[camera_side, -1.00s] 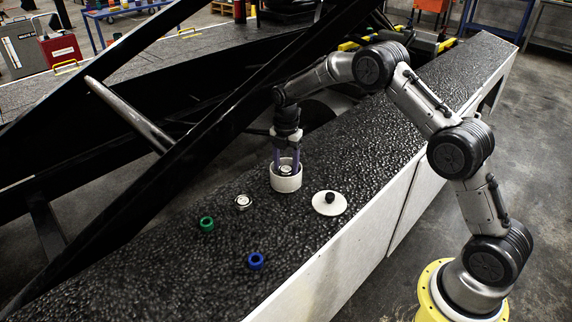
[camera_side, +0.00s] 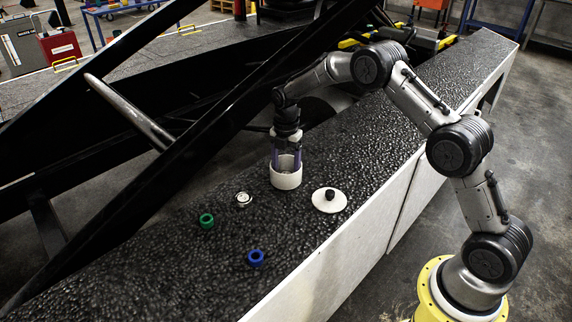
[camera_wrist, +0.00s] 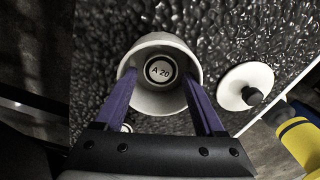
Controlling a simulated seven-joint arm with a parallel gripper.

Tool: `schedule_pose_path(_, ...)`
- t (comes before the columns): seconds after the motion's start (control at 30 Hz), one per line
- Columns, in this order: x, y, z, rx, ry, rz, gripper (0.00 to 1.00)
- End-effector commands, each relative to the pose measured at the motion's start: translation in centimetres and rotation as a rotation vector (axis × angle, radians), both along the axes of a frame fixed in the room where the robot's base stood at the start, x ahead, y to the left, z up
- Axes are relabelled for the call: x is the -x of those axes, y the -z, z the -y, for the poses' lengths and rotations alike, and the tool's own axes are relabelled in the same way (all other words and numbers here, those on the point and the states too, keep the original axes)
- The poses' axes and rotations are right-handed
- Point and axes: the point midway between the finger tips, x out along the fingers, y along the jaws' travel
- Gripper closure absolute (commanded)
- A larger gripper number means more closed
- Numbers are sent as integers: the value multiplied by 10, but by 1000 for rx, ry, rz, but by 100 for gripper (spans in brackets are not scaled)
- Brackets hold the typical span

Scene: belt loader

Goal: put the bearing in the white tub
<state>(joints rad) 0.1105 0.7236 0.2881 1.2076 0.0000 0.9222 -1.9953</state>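The white tub (camera_side: 286,182) stands upright on the dark belt, and it also shows in the wrist view (camera_wrist: 192,52). A bearing (camera_wrist: 160,71) marked "A 20" lies inside the tub, seen from above; the tub wall hides it in the side view. My gripper (camera_side: 287,165) points down with its purple fingertips at the tub's mouth. In the wrist view the fingers are spread wide, one on each side, clear of the bearing. A second metal bearing (camera_side: 243,199) lies on the belt left of the tub.
A white lid (camera_side: 329,200) with a black knob lies right of the tub. A green ring (camera_side: 207,221) and a blue ring (camera_side: 256,259) lie on the belt in front. A black slanted beam (camera_side: 180,150) rises behind the belt.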

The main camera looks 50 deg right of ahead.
Motion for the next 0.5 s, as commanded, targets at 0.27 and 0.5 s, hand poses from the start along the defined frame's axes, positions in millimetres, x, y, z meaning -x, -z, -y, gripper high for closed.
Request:
schedule_pose_path(0.27,-1,-12,0,0,0,3,29)
schedule_pose_path(0.5,-2,-59,0,1,0,7,29)
